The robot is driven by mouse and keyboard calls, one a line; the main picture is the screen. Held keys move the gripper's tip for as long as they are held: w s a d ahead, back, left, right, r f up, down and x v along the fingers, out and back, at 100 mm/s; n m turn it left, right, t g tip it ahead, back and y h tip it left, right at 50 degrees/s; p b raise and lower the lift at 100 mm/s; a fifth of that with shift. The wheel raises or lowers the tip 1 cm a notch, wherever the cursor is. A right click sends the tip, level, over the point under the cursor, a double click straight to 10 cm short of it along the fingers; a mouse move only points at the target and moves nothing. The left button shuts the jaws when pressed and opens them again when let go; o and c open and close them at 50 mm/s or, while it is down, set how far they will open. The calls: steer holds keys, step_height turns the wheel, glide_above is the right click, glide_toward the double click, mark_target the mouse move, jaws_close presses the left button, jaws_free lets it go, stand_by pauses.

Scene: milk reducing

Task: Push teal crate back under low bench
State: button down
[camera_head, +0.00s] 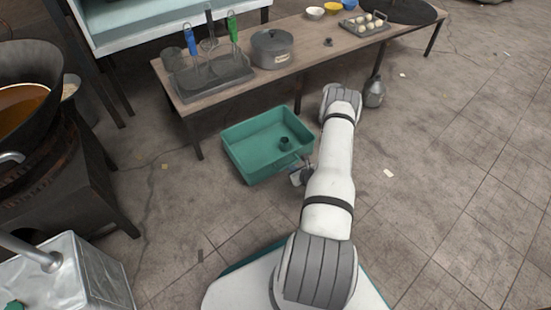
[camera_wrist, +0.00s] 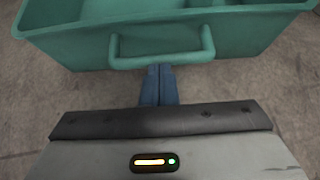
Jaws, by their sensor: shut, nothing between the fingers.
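The teal crate (camera_head: 248,170) is on the tiled floor in front of the low bench (camera_head: 213,99), with its back part close to the bench's front edge. A small dark round item lies inside the crate. My gripper (camera_head: 301,176) is low at the crate's front right side, partly hidden by my arm. In the wrist view, my gripper's blue fingers (camera_wrist: 159,78) are together and empty, pointing at the crate's front wall (camera_wrist: 85,52) just under its handle (camera_wrist: 162,60). I cannot tell whether the fingertips touch the wall.
On the bench stand a lidded pot (camera_head: 272,49), a rack with blue and green handled tools (camera_head: 214,76), and a tray of eggs (camera_head: 364,25). A grey metal jug (camera_head: 374,93) stands on the floor right of my arm. Bench legs flank the crate. Open floor lies right.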

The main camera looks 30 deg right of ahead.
mark_target(284, 157)
steer(key=shift+w+a+b, duration=0.15)
steer(key=shift+w+b, duration=0.4)
steer(key=shift+w, duration=1.4)
steer(key=shift+w+a+b, duration=0.15)
steer(key=shift+w+b, duration=0.4)
steer(key=shift+w, duration=1.4)
steer(key=shift+w+a, duration=0.2)
steer(key=shift+w, duration=2.3)
steer(key=shift+w+a, duration=0.15)
steer(key=shift+w, duration=2.3)
steer(key=shift+w+a, duration=0.2)
steer(key=shift+w, duration=2.3)
steer(key=shift+s+r+p, duration=0.2)
steer(key=shift+s+p, duration=0.2)
steer(key=shift+p, duration=0.2)
steer(key=s+r+p, duration=0.1)
steer(key=s+p, duration=0.5)
steer(key=s, duration=0.3)
steer(key=shift+d+r, duration=0.25)
steer(key=shift+d, duration=0.15)
